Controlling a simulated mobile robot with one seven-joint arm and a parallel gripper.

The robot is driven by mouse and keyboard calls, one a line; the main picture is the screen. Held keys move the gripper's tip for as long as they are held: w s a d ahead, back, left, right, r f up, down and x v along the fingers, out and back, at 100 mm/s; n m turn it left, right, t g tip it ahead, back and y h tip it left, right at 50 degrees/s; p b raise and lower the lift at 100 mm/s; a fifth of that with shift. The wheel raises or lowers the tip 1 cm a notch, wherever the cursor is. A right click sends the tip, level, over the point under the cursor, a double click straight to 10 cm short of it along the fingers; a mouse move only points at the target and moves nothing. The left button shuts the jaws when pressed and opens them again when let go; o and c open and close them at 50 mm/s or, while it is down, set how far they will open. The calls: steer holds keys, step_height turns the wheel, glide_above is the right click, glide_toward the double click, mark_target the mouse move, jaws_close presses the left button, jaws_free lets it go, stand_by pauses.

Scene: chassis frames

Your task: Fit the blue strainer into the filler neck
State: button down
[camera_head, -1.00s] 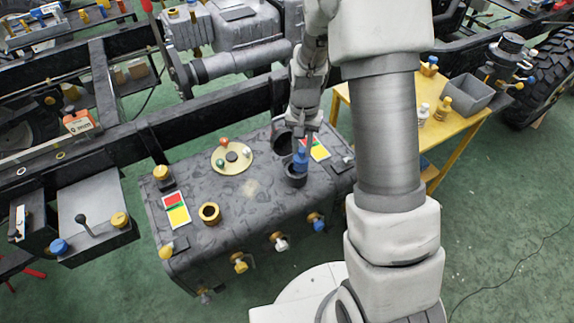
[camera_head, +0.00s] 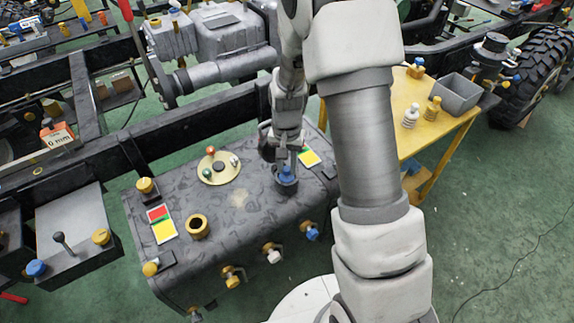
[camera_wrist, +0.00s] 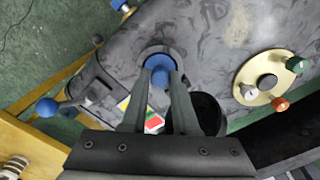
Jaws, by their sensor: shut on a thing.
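The blue strainer (camera_head: 286,173) sits upright in the mouth of the dark filler neck (camera_head: 287,188) on top of the grey tank. Its blue top shows above the rim; how deep its lower part reaches is hidden. In the wrist view the strainer (camera_wrist: 160,76) is between the two fingers of my gripper (camera_wrist: 160,72), with the neck's rim (camera_wrist: 155,50) around and beyond it. My gripper (camera_head: 284,164) is shut on the strainer from above.
A dark round cap (camera_wrist: 207,114) stands beside the neck, close to my right finger. A brass plate with coloured knobs (camera_head: 219,168) and a brass-rimmed opening (camera_head: 197,226) are on the tank (camera_head: 240,225). A yellow table (camera_head: 440,135) stands to the right.

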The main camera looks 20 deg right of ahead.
mark_target(287, 168)
steer(key=c, duration=0.7)
jaws_free()
steer(key=shift+f, duration=0.1)
step_height(287, 168, up, 12)
steer(key=p, duration=0.3)
steer(key=s+r+n+t, duration=0.3)
steer(key=s+r, duration=0.6)
steer(key=r, duration=0.5)
steer(key=s+r+t, duration=0.1)
steer(key=s, duration=0.2)
steer(key=s+r+n, duration=0.1)
steer(key=s+r, duration=0.1)
steer(key=s, duration=0.2)
steer(key=s+r+n+t, duration=0.1)
steer(key=s, duration=0.3)
steer(key=shift+s+r+t, duration=0.25)
steer(key=shift+r+t, duration=0.05)
steer(key=shift+r, duration=0.05)
steer(key=shift+r, duration=0.1)
